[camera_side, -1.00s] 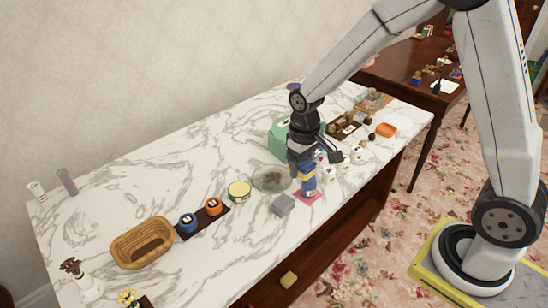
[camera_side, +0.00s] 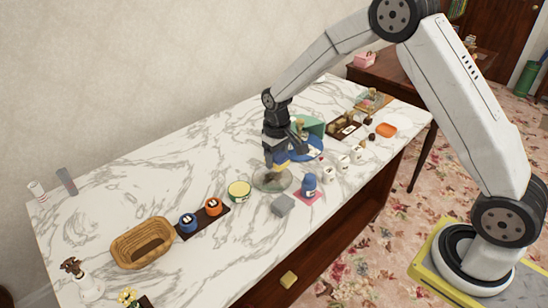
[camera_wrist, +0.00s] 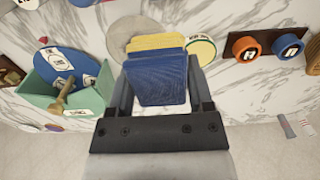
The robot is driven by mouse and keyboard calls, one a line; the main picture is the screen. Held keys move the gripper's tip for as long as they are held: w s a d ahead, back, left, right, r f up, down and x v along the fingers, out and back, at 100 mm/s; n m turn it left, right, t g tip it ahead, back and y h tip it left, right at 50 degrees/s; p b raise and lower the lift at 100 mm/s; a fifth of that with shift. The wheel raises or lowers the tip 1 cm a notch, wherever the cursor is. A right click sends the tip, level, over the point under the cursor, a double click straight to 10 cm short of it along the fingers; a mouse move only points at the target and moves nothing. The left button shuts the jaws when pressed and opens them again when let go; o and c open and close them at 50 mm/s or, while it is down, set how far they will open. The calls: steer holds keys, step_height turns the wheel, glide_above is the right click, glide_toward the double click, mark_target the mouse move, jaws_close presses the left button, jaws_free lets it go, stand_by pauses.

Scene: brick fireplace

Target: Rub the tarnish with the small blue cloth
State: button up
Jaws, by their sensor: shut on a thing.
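My gripper (camera_side: 277,163) is shut on a blue cloth (camera_wrist: 160,78), which fills the space between its fingers in the wrist view. A yellow layer (camera_wrist: 157,43) shows behind the blue. In the side view the gripper points down over a round greyish plate (camera_side: 259,184) with a dark brown tarnish patch (camera_side: 271,178). The held cloth is close above the patch or on it; I cannot tell whether they touch. The plate's edge also shows in the wrist view (camera_wrist: 124,30), partly hidden by the cloth.
Beside the plate are a round yellow-green tin (camera_side: 239,190), a grey block (camera_side: 283,205) and a blue bottle (camera_side: 309,185) on a pink mat (camera_side: 310,197). A teal box (camera_side: 311,124) and blue disc (camera_side: 313,150) stand close behind.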

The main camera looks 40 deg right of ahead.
steer(key=w+d+f, duration=0.1)
steer(key=w+f, duration=0.4)
steer(key=w, duration=0.2)
steer(key=shift+d+f, duration=0.2)
steer(key=shift+f, duration=0.05)
steer(key=shift+w, duration=0.1)
